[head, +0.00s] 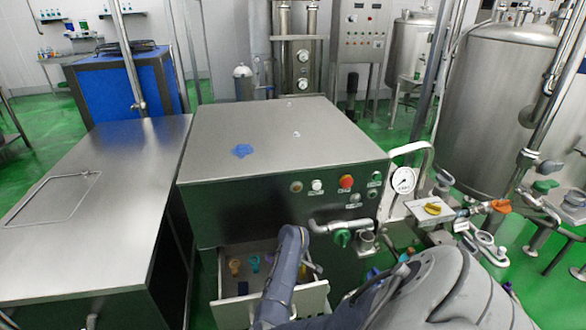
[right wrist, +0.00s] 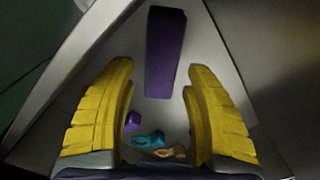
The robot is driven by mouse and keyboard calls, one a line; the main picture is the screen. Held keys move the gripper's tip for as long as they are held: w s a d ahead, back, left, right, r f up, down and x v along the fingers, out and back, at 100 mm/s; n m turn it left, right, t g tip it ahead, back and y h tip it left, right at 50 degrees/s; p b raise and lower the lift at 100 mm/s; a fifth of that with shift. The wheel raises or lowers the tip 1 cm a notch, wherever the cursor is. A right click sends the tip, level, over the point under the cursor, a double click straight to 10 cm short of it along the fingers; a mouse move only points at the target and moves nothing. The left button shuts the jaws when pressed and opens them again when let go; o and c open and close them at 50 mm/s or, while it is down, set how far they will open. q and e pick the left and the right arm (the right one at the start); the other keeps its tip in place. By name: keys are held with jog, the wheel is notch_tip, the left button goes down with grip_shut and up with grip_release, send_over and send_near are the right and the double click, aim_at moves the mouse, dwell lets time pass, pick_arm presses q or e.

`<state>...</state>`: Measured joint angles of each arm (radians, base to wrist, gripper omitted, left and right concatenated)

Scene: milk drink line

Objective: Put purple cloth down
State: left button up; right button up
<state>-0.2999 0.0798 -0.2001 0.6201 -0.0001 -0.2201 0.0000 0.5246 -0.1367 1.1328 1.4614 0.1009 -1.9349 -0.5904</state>
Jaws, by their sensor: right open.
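A long flat dark purple piece, which looks like the purple cloth (right wrist: 165,52), lies in the open drawer (head: 232,313), just beyond and between my right fingertips in the right wrist view. It looks dark blue in the head view (head: 243,288). My right gripper (right wrist: 160,68) is open, its yellow fingers apart with nothing held between them. In the head view the right arm reaches down over the drawer and mostly hides the gripper. My left gripper is not in view.
Small purple (right wrist: 132,121), teal (right wrist: 148,138) and orange (right wrist: 172,153) items lie in the drawer near the fingers. Drawer walls are close around the gripper. A pipe with a green valve (head: 342,238) juts out right of the drawer.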

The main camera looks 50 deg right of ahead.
notch_tip(320, 180, up, 10)
dwell(0.5)
dwell(0.3)
